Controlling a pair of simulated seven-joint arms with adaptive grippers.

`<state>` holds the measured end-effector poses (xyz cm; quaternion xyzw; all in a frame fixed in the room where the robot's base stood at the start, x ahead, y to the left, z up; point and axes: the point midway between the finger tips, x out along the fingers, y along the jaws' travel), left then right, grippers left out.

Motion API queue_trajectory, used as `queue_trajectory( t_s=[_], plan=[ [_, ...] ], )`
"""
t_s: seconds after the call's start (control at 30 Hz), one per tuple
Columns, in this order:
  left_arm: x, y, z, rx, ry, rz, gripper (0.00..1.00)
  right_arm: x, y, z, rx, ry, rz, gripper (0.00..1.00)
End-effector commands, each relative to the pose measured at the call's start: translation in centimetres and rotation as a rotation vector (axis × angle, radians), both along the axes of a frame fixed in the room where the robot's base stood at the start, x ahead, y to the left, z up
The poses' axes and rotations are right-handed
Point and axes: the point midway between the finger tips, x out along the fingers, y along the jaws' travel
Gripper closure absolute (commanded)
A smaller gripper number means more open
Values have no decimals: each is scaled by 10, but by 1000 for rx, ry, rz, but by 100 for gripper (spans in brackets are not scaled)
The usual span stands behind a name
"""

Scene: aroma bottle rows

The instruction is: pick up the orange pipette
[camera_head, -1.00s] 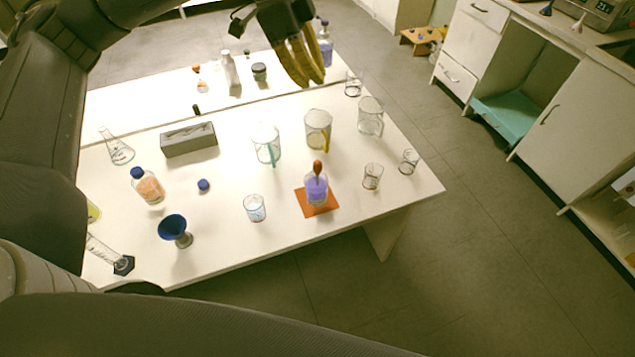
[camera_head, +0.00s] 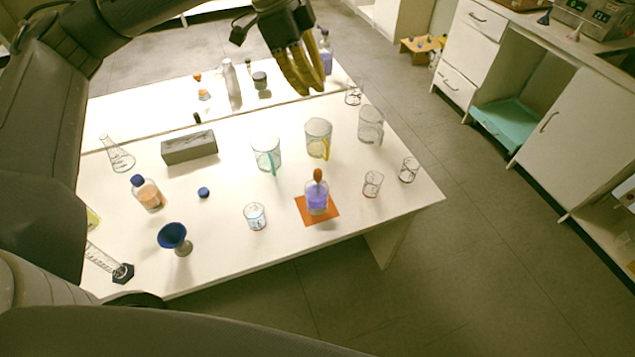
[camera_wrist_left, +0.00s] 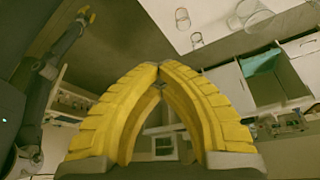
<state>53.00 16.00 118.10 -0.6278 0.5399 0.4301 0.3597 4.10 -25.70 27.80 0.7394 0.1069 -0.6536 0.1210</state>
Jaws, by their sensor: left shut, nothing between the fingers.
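The orange pipette (camera_head: 318,175) stands upright in the neck of a bottle of purple liquid (camera_head: 317,198). The bottle rests on an orange square mat (camera_head: 332,216) near the front edge of the white table. My left gripper (camera_head: 305,91), with yellow fingers, hangs over the back of the table, well behind and above the pipette, and is shut with nothing in it. In the left wrist view its fingertips (camera_wrist_left: 160,66) meet, and the pipette does not show there.
Beakers (camera_head: 318,139) stand behind the bottle, between it and my left gripper. Small glasses (camera_head: 373,184) stand to its right and another glass (camera_head: 255,216) to its left. A blue funnel (camera_head: 172,236) and a grey box (camera_head: 189,147) are further left.

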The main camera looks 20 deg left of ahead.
Motion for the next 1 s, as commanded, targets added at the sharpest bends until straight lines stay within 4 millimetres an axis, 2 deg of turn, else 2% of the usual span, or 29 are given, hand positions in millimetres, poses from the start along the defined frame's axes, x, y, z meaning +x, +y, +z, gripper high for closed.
queue_trajectory(
  t_s=[0.3, 0.7, 1.0],
  plan=[
    [0, 0, 0, 0, 0, 0, 100, 0, 0, 0, 0, 0, 0, 64],
    [0, 0, 0, 0, 0, 0, 54, 0, 0, 0, 0, 0, 0, 64],
    [1, 3, 1, 1, -2, 6, 54, 0, 0, 0, 0, 0, 0, 64]
  ],
)
